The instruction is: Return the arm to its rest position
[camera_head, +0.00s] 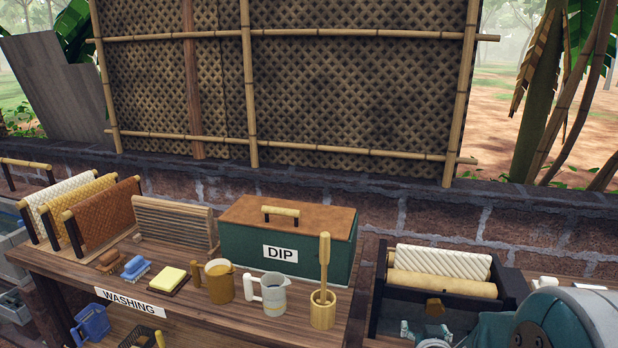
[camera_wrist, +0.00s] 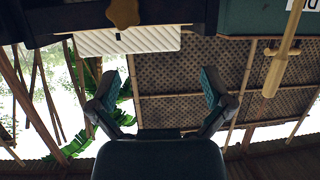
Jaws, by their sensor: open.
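My gripper (camera_wrist: 158,90) shows in the wrist view with its two teal fingers spread wide and nothing between them. The wrist view is upside down, and the fingers point towards the woven bamboo screen. In the head view, teal parts of my arm are at the lower right, in front of the black roller trough (camera_head: 382,290). The fingers are hard to make out there. A white ribbed roller (camera_head: 445,262) and a tan roller (camera_head: 440,284) lie in the trough. The white roller also shows in the wrist view (camera_wrist: 128,41).
The wooden washing table (camera_head: 190,318) is left of my arm. It carries a green DIP box (camera_head: 285,238), a wooden pestle in a cup (camera_head: 323,305), two mugs, brushes, a yellow sponge and hanging sheets. A low brick wall (camera_head: 520,228) and bamboo screen (camera_head: 350,95) stand behind.

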